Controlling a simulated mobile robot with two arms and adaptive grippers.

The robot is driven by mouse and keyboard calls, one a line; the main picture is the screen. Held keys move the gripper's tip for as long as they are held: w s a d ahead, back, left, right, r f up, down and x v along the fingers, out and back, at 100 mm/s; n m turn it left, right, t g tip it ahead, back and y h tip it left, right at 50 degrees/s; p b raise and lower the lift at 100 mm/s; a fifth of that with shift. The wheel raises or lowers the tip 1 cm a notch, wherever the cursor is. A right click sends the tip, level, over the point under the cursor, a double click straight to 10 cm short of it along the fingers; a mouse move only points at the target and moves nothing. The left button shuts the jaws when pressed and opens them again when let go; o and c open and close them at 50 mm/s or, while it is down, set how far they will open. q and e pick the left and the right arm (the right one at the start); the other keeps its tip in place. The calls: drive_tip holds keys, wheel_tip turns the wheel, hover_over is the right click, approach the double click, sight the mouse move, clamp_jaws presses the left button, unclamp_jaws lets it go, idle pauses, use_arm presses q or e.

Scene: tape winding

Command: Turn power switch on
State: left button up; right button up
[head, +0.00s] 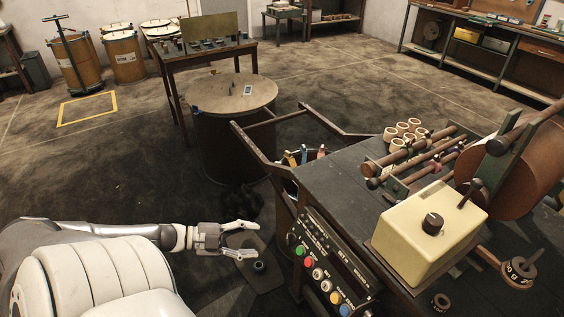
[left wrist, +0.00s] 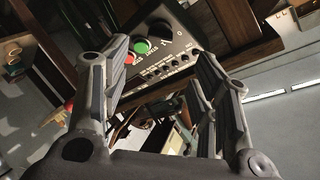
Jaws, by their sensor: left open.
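The control panel (head: 335,265) is on the near left face of the dark machine bench, with a row of coloured buttons. In the left wrist view a black rotary knob (left wrist: 163,31), which looks like the power switch, sits beside a green button (left wrist: 141,46) and a red button (left wrist: 128,58). A "0" mark shows near the knob. My left gripper (head: 250,241) is open and empty, left of the panel and apart from it. In the left wrist view its fingers (left wrist: 163,58) frame the panel from a distance. My right gripper is not in view.
A cream box with a black knob (head: 430,235) and a brown roll (head: 515,170) sit on the bench top (head: 345,185). A dark wooden frame (head: 265,160) juts out behind the panel. A round drum table (head: 232,95) stands further back. Open floor lies to the left.

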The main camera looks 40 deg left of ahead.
sight(287, 240)
use_arm(q)
drive_tip(key=b+x, duration=0.1)
drive_tip(key=x, duration=0.8)
drive_tip(key=shift+w+d, duration=0.1)
drive_tip(key=shift+d, duration=0.05)
drive_tip(key=shift+c, duration=0.5)
drive_tip(key=c, duration=0.9)
